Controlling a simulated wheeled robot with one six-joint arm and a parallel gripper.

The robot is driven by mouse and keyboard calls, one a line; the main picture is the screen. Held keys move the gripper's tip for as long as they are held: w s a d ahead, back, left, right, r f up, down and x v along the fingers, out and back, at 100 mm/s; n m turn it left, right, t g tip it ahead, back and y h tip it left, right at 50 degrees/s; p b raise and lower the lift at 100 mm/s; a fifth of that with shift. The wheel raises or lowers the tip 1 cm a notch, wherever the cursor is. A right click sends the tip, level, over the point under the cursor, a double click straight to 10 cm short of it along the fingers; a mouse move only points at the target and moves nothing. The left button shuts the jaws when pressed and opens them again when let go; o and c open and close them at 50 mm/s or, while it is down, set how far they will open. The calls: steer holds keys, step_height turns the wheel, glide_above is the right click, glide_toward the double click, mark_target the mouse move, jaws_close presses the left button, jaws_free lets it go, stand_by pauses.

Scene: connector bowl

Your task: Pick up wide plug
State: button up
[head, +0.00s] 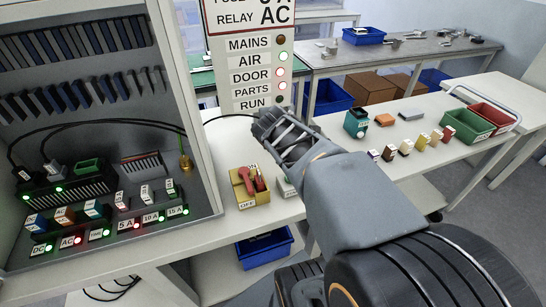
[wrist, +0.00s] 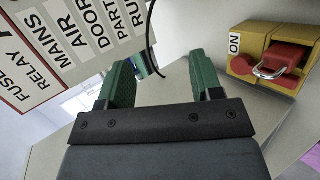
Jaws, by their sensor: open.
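No part is clearly marked as the wide plug. In the wrist view a small blue-and-white piece (wrist: 143,70) shows partly behind my left green finger, by the lower end of a black cable (wrist: 151,45); it may be the plug, but I cannot tell. My gripper (wrist: 160,78) is open, with nothing between its two green fingers. In the head view my arm reaches toward the signal panel, and its fingers cannot be made out. A grey plug-like block (head: 54,168) and a green block (head: 88,166) sit on the cabinet's black unit.
A yellow box with a red lever (head: 250,187) stands on the white bench, also in the wrist view (wrist: 272,58). The cabinet (head: 185,120) with small connectors is left. The right table has several small parts, a green bin (head: 467,126) and a red bin (head: 492,116).

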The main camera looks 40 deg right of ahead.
steer(key=w+d+f+n+t+y+b, duration=0.1)
steer(key=w+d+f+n+t+b, duration=0.1)
steer(key=d+f+n+b, duration=0.6)
steer(key=w+d+f+n+t+y+b, duration=0.15)
steer(key=f+n+b, duration=0.35)
steer(key=n, duration=0.6)
steer(key=shift+n, duration=0.6)
steer(key=x, duration=0.4)
steer(key=f+b+x, duration=0.1)
steer(key=x, duration=0.3)
steer(key=shift+w+a+f, duration=0.1)
steer(key=shift+a+f, duration=0.05)
steer(key=shift+f, duration=0.05)
steer(key=shift+h, duration=0.25)
steer(key=shift+b+x, duration=0.5)
steer(key=shift+x, duration=2.7)
steer(key=shift+w+a+r, duration=0.1)
steer(key=shift+r, duration=0.1)
steer(key=c, duration=0.6)
steer(key=shift+r, duration=0.1)
